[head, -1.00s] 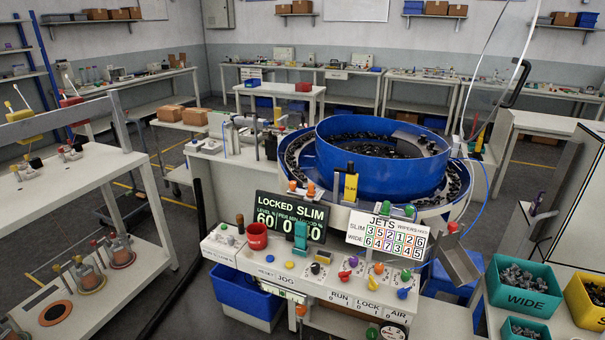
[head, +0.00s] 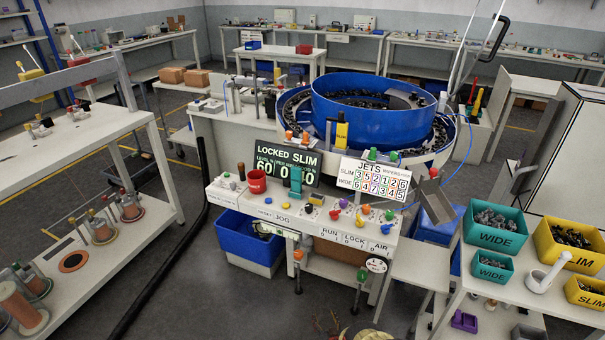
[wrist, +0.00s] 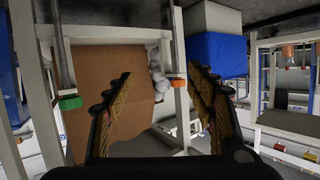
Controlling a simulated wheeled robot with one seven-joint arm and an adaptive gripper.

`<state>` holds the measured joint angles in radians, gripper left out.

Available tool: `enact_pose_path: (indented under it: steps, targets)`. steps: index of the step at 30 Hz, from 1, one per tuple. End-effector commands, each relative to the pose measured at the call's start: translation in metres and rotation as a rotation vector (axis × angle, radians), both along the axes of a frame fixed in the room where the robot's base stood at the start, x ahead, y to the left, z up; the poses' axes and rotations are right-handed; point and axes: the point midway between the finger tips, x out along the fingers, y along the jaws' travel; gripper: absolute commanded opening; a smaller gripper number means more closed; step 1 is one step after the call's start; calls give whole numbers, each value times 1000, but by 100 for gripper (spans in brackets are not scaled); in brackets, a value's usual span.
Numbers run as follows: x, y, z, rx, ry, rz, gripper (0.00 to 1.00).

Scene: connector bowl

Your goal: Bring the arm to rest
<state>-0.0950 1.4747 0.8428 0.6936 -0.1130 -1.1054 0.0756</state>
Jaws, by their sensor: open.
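My gripper (wrist: 160,82) shows in the wrist view with its two dark, yellow-ribbed fingers spread apart and nothing between them. Beyond the fingers are a brown panel (wrist: 100,75), a pale frame post (wrist: 181,85) and a blue box (wrist: 217,54). I cannot tell how far these are from the fingertips. In the head view the arm is not clearly visible. Small reddish-brown shapes at the bottom edge are too unclear to name. The blue bowl feeder (head: 340,120) stands behind the control bench (head: 262,212).
At right, a table holds green WIDE bins (head: 495,237) and yellow SLIM bins (head: 566,255). A white shelf unit (head: 140,120) stands at left. Open grey floor (head: 215,300) lies in front.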

Motion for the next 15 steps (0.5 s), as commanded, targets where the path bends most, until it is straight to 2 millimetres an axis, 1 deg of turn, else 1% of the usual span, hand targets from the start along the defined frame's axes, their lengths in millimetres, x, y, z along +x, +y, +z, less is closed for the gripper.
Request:
enact_pose_path:
  steps: [1, 5, 8, 9, 10, 12, 13, 14, 15]
  targets:
    - [-8, -1, -11, -9, 40, -1, 56]
    - [-33, -6, -43, -33, 161, -4, 56]
    - [-59, -11, -69, -56, 275, -6, 56]
    - [-71, -13, -79, -70, 336, -7, 56]
    - [-79, -15, -84, -80, 382, -7, 56]
    - [-94, -20, -90, -104, 491, -9, 56]
    - [-100, -22, -90, -114, 539, -11, 56]
    - [-105, -24, -87, -124, 585, -12, 56]
    - [-110, -27, -80, -138, 647, -14, 56]
